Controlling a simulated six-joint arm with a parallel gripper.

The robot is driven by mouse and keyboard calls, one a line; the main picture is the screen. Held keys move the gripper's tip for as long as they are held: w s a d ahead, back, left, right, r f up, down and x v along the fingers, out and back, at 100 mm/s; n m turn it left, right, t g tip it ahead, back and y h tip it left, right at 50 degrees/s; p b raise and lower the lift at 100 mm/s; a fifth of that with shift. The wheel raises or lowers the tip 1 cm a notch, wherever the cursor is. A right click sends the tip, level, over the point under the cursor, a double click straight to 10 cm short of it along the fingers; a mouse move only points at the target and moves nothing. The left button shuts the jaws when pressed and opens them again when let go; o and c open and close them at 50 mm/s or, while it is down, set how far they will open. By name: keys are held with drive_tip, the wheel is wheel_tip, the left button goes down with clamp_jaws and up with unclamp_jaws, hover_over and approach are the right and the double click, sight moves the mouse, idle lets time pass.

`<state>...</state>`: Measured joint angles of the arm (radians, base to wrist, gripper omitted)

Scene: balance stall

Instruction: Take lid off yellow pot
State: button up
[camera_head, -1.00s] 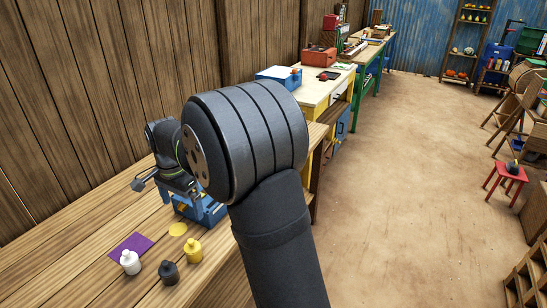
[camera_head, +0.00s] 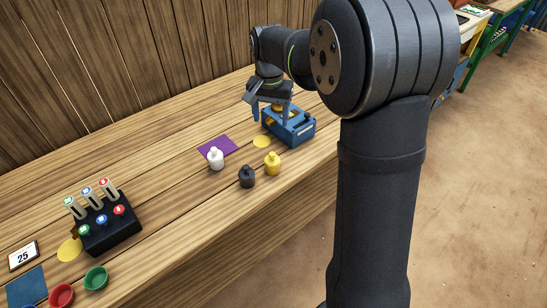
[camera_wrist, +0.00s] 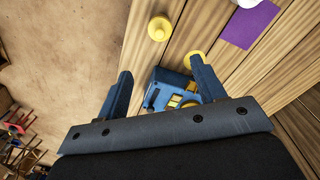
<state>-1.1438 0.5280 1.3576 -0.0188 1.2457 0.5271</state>
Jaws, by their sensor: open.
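The yellow pot (camera_head: 272,164) stands upright on the wooden bench, with its knobbed lid on top. It also shows in the wrist view (camera_wrist: 159,32), seen from above, beyond my fingertips. My gripper (camera_head: 270,113) is open, pointing down over the blue box-like device (camera_head: 299,132), behind the yellow pot in the head view and apart from it. In the wrist view, my two fingers (camera_wrist: 160,70) are spread wide with part of the blue device (camera_wrist: 167,88) visible between them. Nothing is seen held. Part of the blue device is hidden by my gripper.
A black pot (camera_head: 247,177) and a white pot (camera_head: 216,158) stand left of the yellow pot. A purple mat (camera_head: 218,144) and a flat yellow disc (camera_head: 261,141) lie behind them. A black rack (camera_head: 106,229) with tubes stands farther left. Bench between is clear.

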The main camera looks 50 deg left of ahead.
drive_tip(key=n, duration=1.2)
hover_over(271, 155)
drive_tip(key=f, duration=1)
drive_tip(key=shift+s+f, duration=0.25)
drive_tip(key=shift+f, duration=0.1)
drive_tip(key=shift+w+a+f, duration=0.1)
drive_tip(key=shift+w+f, duration=0.1)
drive_tip(key=shift+f, duration=1.1)
drive_tip(key=shift+w+f, duration=0.2)
drive_tip(key=shift+f, duration=1.1)
drive_tip(key=c, duration=1.1)
